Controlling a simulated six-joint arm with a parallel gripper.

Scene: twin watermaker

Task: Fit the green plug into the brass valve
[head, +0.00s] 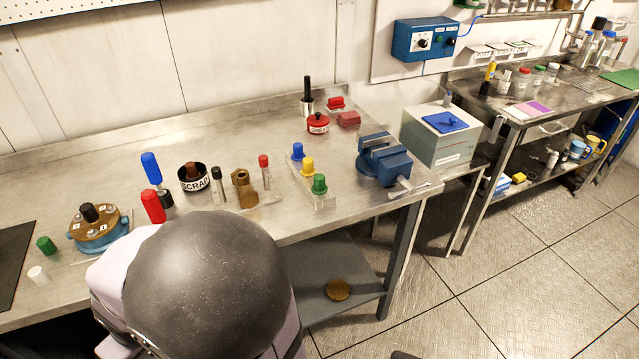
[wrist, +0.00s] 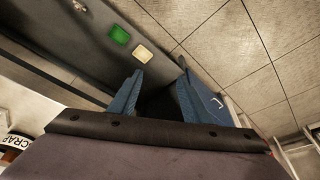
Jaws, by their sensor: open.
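In the head view the green plug (head: 319,184) stands upright at the front right end of a clear rack (head: 317,200), beside a yellow plug (head: 307,167) and a blue plug (head: 298,152). The brass valve (head: 243,188) stands on the bench to the left of the rack, between two small capped cylinders. In the wrist view my gripper (wrist: 160,72) has its two blue fingers spread, with nothing seen between them. Neither plug nor valve can be made out in the wrist view. My gripper itself is hidden in the head view behind my dark rounded arm part.
A SCRAP bin (head: 193,179), a blue vise (head: 384,160), a red pot (head: 318,123) and a round brass-topped fixture (head: 98,229) stand on the metal bench. A separate green cylinder (head: 46,245) lies at left. The back middle of the bench is clear.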

